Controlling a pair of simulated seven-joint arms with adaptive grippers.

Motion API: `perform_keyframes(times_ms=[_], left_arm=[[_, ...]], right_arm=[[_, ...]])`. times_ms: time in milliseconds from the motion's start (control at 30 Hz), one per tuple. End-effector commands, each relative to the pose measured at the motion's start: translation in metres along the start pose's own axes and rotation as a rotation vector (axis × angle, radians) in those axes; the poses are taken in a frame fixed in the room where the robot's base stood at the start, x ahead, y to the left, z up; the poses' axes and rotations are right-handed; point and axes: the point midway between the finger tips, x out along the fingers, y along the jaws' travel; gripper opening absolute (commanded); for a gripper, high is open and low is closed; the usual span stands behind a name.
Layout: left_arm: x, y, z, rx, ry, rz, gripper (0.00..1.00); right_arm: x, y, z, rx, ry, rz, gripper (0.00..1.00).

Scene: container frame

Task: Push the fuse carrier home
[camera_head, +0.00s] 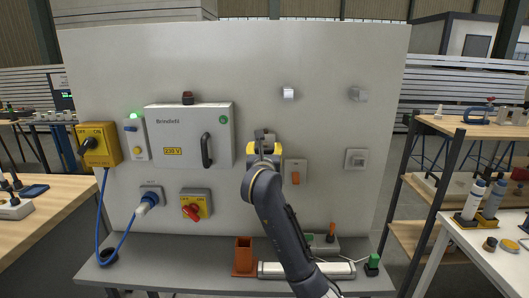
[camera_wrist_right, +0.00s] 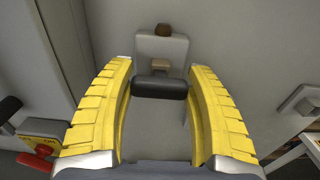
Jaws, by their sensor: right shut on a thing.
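In the wrist view, the fuse carrier shows as a dark cylindrical grip (camera_wrist_right: 160,87) with a small tan block behind it. Behind that is a pale grey holder (camera_wrist_right: 178,46) on the panel, with a brown knob on top. My right gripper (camera_wrist_right: 160,73) has its yellow fingers on both ends of the dark grip. In the head view, my right gripper (camera_head: 263,142) is in front of the panel, just right of the 230 V box, and largely hides the carrier and holder. How deep the carrier sits cannot be told. My left gripper is not in view.
The grey box (camera_head: 188,140) with its black handle stands left of my right gripper. An orange-fronted switch (camera_head: 295,172) is close on the right. Red rotary (camera_head: 195,206), blue plug (camera_head: 147,204) and orange holder (camera_head: 244,255) are lower. The upper panel is mostly clear.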

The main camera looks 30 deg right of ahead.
Motion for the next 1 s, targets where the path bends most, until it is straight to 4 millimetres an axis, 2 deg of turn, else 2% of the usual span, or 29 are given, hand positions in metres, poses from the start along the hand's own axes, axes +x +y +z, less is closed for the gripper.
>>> perform_keyframes(times_ms=[133,400,433,600,867,1000], left_arm=[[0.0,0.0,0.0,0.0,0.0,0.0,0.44],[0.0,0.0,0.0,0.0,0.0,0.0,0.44],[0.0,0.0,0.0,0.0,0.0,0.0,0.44],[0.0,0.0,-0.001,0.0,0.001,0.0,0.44],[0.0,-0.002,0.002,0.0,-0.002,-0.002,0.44],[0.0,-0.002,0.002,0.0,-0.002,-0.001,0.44]], right_arm=[[0.018,0.0,0.001,-0.001,0.0,-0.001,0.08],[0.02,-0.001,0.002,-0.001,-0.002,-0.002,0.08],[0.02,-0.001,0.002,-0.001,-0.002,-0.002,0.6],[0.019,-0.001,0.001,-0.001,-0.002,-0.002,0.8],[0.018,0.0,0.001,-0.001,-0.001,-0.001,0.8],[0.01,0.0,0.001,0.0,-0.001,0.001,0.8]])
